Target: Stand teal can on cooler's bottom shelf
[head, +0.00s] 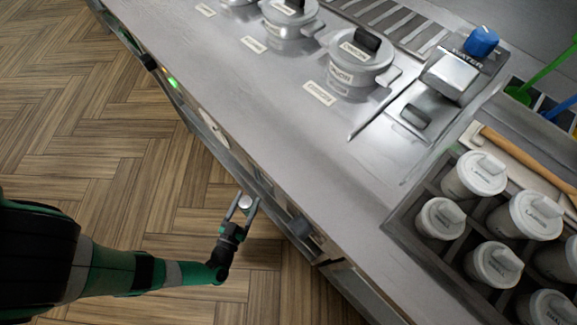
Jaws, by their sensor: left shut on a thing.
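My left arm comes in from the left, and my left gripper (241,207) is low beside the front of the counter. It is shut on a small round thing with a pale, silvery top (245,201), probably the teal can seen from above. Its side and its teal colour do not show. The cooler's bottom shelf cannot be made out from this angle. My right gripper is out of view.
The steel counter (290,150) runs diagonally, with its front edge just right of my gripper. Lidded pots (357,72) and a crate of white lidded containers (398,222) stand on top. The wooden floor (130,130) at left is clear.

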